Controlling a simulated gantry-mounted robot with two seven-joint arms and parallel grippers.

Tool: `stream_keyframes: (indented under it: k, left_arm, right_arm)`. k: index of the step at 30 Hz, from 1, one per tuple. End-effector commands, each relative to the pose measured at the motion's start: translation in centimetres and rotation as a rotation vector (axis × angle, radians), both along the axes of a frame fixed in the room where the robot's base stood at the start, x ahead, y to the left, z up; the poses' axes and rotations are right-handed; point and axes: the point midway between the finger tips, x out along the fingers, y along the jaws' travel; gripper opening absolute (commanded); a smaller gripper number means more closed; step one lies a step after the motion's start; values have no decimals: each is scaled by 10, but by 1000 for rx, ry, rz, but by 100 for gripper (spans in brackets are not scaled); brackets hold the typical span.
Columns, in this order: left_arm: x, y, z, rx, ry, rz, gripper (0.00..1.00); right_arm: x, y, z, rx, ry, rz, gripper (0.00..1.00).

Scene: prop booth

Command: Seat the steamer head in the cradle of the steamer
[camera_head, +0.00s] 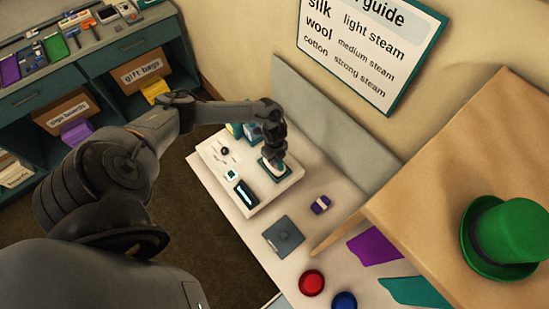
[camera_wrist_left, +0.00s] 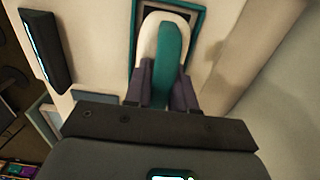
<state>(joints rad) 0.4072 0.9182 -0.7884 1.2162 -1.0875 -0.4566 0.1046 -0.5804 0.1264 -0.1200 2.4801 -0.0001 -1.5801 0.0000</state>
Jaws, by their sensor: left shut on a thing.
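The steamer head (camera_wrist_left: 174,48), white with a teal band, is between the two fingers of my left gripper (camera_wrist_left: 166,88) in the left wrist view. The gripper is shut on it. In the head view, my left gripper (camera_head: 273,162) points down over the far right part of the white steamer (camera_head: 262,200). The cradle (camera_wrist_left: 200,28) is a dark recess with a teal rim, partly hidden behind the steamer head. The head lies within the rim's outline, but I cannot tell whether it touches the bottom. My right gripper is not in view.
A dark block with a light strip (camera_head: 245,193) sits on the steamer, also in the left wrist view (camera_wrist_left: 45,48). A grey pad (camera_head: 283,236), a purple-and-white item (camera_head: 320,205), and red (camera_head: 312,282) and blue (camera_head: 344,301) round items are on the counter. A backboard (camera_head: 335,135) stands behind.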

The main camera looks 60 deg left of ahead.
Motion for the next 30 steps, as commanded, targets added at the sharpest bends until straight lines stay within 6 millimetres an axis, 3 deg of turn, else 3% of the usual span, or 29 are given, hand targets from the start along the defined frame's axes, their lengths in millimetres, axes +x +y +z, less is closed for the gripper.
stream_keyframes:
  k: [30]
  left_arm:
    - [0, 0, -12, 0, -1, 0, 0]
  right_arm:
    - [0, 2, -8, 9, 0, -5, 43]
